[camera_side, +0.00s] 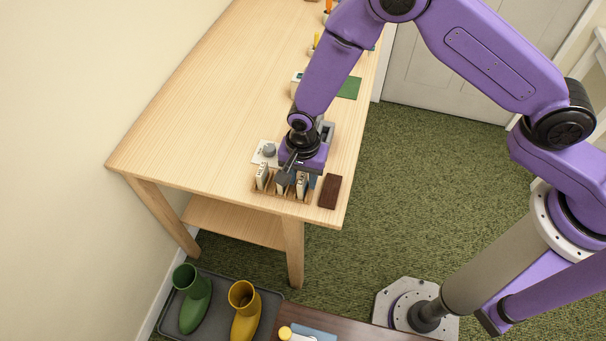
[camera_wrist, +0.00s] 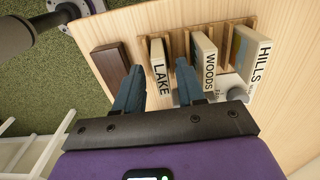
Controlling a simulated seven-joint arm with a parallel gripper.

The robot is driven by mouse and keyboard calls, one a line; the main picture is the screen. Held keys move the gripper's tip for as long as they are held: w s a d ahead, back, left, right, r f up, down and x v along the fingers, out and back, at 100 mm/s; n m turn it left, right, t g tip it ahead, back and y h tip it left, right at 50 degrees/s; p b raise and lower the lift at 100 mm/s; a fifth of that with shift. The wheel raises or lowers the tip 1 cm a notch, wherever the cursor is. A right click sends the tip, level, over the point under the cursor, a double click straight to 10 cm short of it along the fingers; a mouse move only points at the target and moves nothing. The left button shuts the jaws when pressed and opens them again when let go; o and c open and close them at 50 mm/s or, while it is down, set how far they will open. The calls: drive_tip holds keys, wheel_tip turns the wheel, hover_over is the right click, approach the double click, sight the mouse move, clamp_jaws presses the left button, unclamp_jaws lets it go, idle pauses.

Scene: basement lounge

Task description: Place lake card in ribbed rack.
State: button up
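The lake card (camera_wrist: 161,78), a pale block lettered LAKE, stands upright between wooden ribs in the slot of the ribbed rack (camera_wrist: 229,42) nearest the dark brown block. The woods card (camera_wrist: 204,65) and the hills card (camera_wrist: 245,60) stand in the other slots. My gripper (camera_wrist: 160,68) is open, with one blue finger on each side of the lake card and gaps showing beside it. In the side view my gripper (camera_side: 299,181) is low over the rack (camera_side: 280,194), at the lake card (camera_side: 301,187). The card's lower part is hidden.
A dark brown block (camera_side: 330,191) lies close beside the rack, near the table edge. A pale plate with a grey knob (camera_side: 269,150) sits behind the rack. A green mat (camera_side: 348,88) and small items are farther back. The table's left side (camera_side: 200,110) is clear.

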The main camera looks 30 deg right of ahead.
sight(303, 178)
drive_tip(key=shift+r, duration=0.1)
wheel_tip(303, 178, up, 12)
idle(0.7)
drive_tip(key=s+d+r+n, duration=0.7)
drive_tip(key=s+d+n, duration=0.3)
drive_tip(key=s+d, duration=0.1)
drive_tip(key=s+d+r+n, duration=0.7)
drive_tip(key=s+d+n, duration=0.4)
drive_tip(key=d, duration=0.3)
drive_tip(key=shift+s+n, duration=0.3)
drive_tip(key=shift+s, duration=0.35)
